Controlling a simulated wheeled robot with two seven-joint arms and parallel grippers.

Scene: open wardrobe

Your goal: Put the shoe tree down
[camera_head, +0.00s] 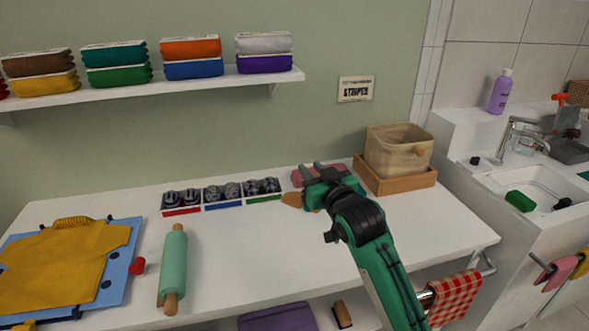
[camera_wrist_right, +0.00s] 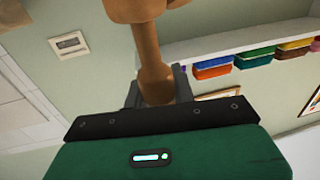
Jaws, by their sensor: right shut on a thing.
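My right gripper (camera_head: 320,172) is over the white counter, right of the small boxes. It is shut on the shoe tree, a brown wooden piece (camera_head: 292,200) that shows just left of the gripper. My left gripper is not in view.
A pinkish item (camera_head: 303,178) lies partly behind my gripper. Dark rolled items fill boxes with red, blue and green fronts (camera_head: 223,206). A fabric basket (camera_head: 398,150) sits in a wooden tray (camera_head: 400,187) to the right. The white counter (camera_head: 270,250) is clear in front.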

